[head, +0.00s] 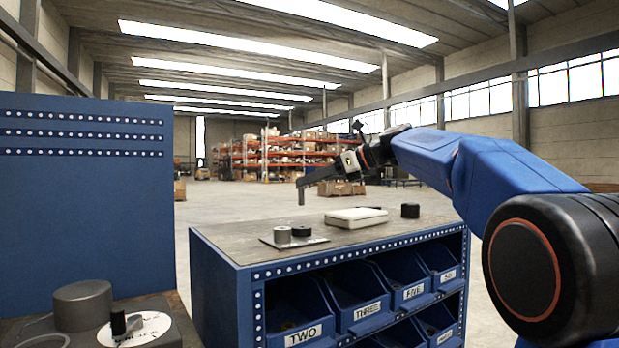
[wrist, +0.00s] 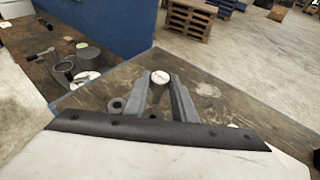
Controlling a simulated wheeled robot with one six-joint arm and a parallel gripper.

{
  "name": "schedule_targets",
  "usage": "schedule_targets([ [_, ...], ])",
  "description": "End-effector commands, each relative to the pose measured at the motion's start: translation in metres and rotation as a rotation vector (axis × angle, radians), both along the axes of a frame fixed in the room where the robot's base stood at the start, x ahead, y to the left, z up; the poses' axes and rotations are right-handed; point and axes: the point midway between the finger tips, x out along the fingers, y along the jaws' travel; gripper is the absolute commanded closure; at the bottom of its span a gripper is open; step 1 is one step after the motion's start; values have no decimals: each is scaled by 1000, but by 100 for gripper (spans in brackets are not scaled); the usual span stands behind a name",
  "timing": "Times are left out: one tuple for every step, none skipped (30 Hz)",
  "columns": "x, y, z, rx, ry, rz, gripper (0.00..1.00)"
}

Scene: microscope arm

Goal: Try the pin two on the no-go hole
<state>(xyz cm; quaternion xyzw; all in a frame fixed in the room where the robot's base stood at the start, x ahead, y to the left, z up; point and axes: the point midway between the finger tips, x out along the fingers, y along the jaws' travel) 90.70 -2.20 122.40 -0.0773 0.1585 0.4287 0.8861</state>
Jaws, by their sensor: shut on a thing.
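My gripper (head: 301,184) is shut on a small grey pin (head: 301,197), which hangs upright in the air above the cart top. In the wrist view the pin's pale, marked round end (wrist: 160,77) shows between the fingertips; I cannot read the mark. Below it in the head view, a thin plate (head: 318,241) carries a grey cylinder (head: 282,236) and a black cylinder (head: 301,231). The pin is apart from both. In the wrist view a grey ring with a dark hole (wrist: 117,104) lies left of the fingers. I cannot tell which is the no-go hole.
A white flat case (head: 356,217) and a black cylinder (head: 410,210) stand on the cart top (head: 235,238). Labelled blue bins (head: 299,322) sit below. At left, a bench holds a grey drum (head: 82,303) and a white dial (head: 135,330) before a blue panel (head: 85,200).

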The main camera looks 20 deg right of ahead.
Motion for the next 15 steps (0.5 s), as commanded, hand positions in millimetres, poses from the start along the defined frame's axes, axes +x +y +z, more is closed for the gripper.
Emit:
schedule_targets([
  [-1,0,-3,1,1,0,100],
  [-1,0,-6,1,1,0,100],
  [-1,0,-9,1,2,0,100],
  [-1,0,-12,1,1,1,100],
  [-1,0,-14,1,1,0,100],
  [-1,0,-17,1,1,0,100],
  [-1,0,-20,1,1,0,100],
  [-1,0,-22,1,1,-1,100],
  [0,0,-25,2,1,-1,100],
  [0,0,-27,1,0,0,100],
  [0,0,-30,1,0,0,100],
  [0,0,-33,1,0,0,100],
  [0,0,-35,2,1,-1,100],
  [0,0,-37,2,1,-1,100],
  [0,0,-39,2,1,-1,100],
])
